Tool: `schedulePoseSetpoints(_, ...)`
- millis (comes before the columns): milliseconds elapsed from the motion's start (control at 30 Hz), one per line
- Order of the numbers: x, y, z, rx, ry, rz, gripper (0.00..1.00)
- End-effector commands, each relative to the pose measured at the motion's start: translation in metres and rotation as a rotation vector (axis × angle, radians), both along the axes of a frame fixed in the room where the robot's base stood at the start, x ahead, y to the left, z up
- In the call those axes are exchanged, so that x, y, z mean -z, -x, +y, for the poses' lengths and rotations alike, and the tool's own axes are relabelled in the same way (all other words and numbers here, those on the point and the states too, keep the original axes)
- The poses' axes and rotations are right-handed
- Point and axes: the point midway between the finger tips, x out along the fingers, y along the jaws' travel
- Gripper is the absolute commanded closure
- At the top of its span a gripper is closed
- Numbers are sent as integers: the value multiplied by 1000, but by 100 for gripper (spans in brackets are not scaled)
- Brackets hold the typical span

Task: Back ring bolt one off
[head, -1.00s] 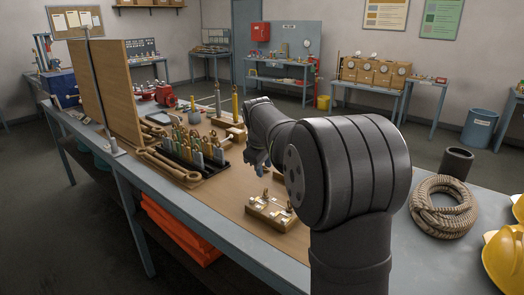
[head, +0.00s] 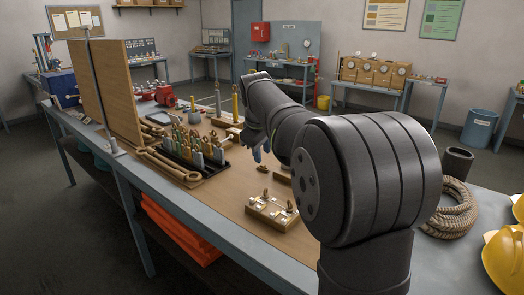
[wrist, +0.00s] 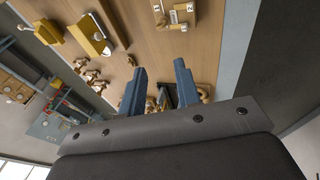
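A wooden block (head: 270,213) with light metal plates sits on the near part of the bench. Small brass ring-topped bolts (head: 265,197) stand on it; which is number one I cannot tell. My gripper (head: 262,151) is above the bench, beyond the block and apart from it, partly hidden by my arm. In the wrist view my gripper (wrist: 160,85) has its two blue fingers spread, with nothing between the tips. A wooden block with metal fittings (wrist: 180,14) shows at the top of that view, beyond the fingertips.
A black rack of tagged bolts (head: 196,157) stands to the left of the block. An upright wooden panel (head: 119,93) is behind it. Some bare bench top surrounds the block.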

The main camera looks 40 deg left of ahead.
Motion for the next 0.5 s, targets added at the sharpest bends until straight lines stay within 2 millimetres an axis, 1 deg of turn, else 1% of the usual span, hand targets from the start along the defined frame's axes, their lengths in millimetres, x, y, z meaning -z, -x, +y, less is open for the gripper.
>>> schedulePoseSetpoints(167, 0, 0, 0, 3, -1, 1, 70)
schedulePoseSetpoints(267, 1, 0, 1, 38, -12, 8, 70)
schedulePoseSetpoints(367, 3, -1, 2, 139, -41, 27, 70)
schedulePoseSetpoints(500, 8, -2, 6, 374, -112, 66, 70)
